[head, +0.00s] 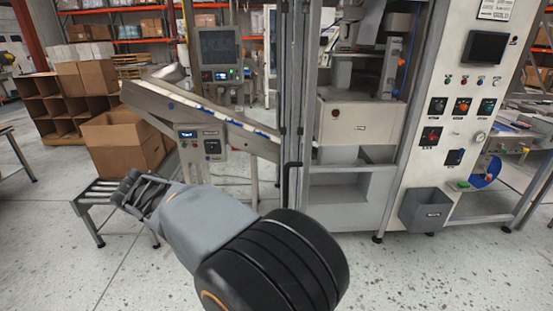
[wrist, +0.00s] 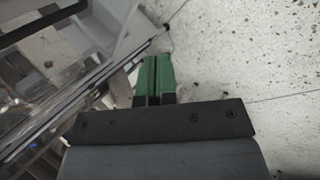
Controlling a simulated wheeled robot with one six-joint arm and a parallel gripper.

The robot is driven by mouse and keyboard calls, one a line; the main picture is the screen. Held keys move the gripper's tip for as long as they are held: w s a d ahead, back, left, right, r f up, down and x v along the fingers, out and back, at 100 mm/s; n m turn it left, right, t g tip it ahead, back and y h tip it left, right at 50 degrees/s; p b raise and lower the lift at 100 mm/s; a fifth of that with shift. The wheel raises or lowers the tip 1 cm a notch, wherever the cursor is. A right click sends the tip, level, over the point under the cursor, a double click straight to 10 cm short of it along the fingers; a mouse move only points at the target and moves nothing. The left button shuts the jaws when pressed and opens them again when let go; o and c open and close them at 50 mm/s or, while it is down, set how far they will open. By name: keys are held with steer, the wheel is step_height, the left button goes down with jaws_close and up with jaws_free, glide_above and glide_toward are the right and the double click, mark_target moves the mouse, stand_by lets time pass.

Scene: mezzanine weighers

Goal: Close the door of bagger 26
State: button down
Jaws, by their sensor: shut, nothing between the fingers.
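The bagger (head: 440,120) is the tall white machine right of centre in the head view; its number is not readable to me. Its door (head: 287,75) is a grey-framed panel seen nearly edge-on, standing open at the left of the opening. A dark bar handle (head: 291,165) is low on the door. In the wrist view, the door's clear panel (wrist: 85,50) fills the left, with the dark handle (wrist: 45,25) at top left. My gripper (wrist: 154,72) has green fingertips closed together, empty, apart from the handle. In the head view my gripper (head: 132,185) is left of the door.
A sloping conveyor (head: 205,112) with a control box (head: 203,147) stands behind my arm. A grey bin (head: 427,209) hangs on the bagger's front. The floor in front is clear.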

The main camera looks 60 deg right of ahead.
steer(key=w+d+r+m+g+h+p, duration=0.2)
steer(key=w+d+r+m+g+h, duration=0.2)
steer(key=d+r+m+g, duration=0.5)
steer(key=s+d+n, duration=0.2)
steer(key=s+d, duration=0.8)
steer(key=d, duration=0.1)
steer(key=shift+s+d+h+b, duration=0.15)
steer(key=shift+d+h+b, duration=0.05)
steer(key=shift+h+b, duration=0.1)
steer(key=shift+d+r, duration=0.1)
